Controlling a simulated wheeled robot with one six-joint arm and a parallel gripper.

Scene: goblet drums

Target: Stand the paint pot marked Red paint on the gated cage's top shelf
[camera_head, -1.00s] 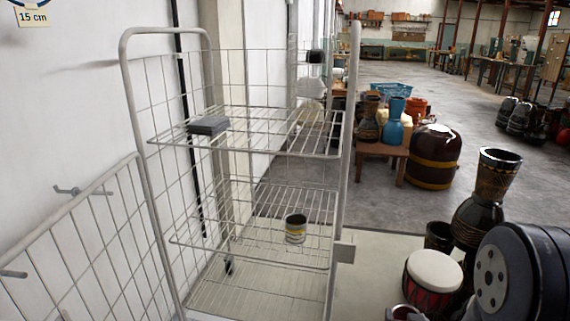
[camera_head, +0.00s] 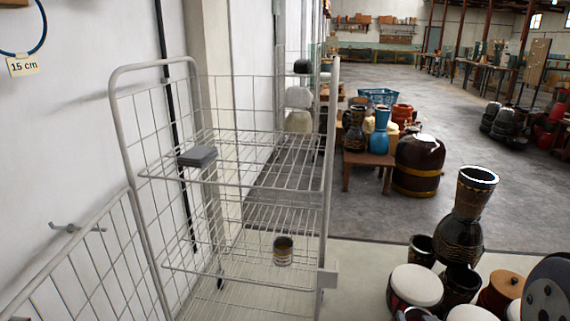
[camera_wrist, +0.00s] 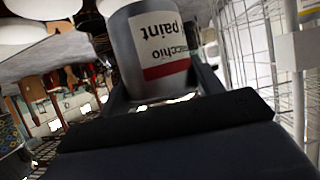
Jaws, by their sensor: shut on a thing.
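A grey paint pot (camera_wrist: 126,47) fills the upper middle of the wrist view. Its white label with a red band is upside down in the picture; I read "paint" and a partly cut word ending like "cchio", not "Red". My gripper (camera_wrist: 155,98) is shut on this pot, which is off any shelf as far as I see. The gated cage (camera_head: 326,185) is a wire trolley on the left of the head view. Its top shelf (camera_head: 265,160) holds a grey box (camera_head: 198,156). A second, dark pot with a yellowish band (camera_head: 283,255) stands on the lower shelf, label unreadable.
The top shelf is bare right of the box. A white wall is behind and left of the cage, with an open wire gate (camera_head: 85,255). Goblet drums (camera_head: 460,235) crowd the floor at the right, and a brown low table (camera_head: 367,163) stands beyond.

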